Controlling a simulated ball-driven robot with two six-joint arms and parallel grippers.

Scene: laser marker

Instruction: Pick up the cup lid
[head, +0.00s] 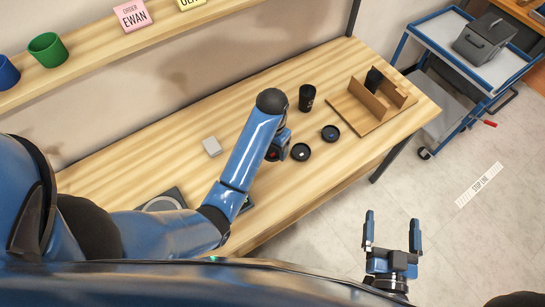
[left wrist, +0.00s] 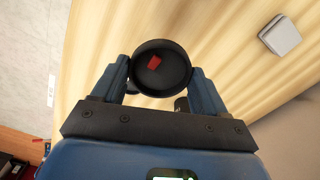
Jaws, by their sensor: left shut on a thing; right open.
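My left gripper (left wrist: 160,75) is shut on a black round lid (left wrist: 163,62) with a small red square in it. The lid sits between the two fingers. In the head view my left gripper (head: 280,147) is over the table, and my wrist hides most of the lid; a bit of red shows there. Two other black round lid-like pieces lie on the table: one (head: 301,152) just right of the gripper, one (head: 330,133) further right. A black cup (head: 307,97) stands behind them. My right gripper (head: 392,235) is open and empty over the floor.
A wooden stand (head: 350,108) with a dark cup (head: 373,79) is at the table's right. A light grey square block (head: 212,146) lies left of my left arm. A shelf above holds a green cup (head: 47,49). A blue cart (head: 440,45) stands right, beyond the table.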

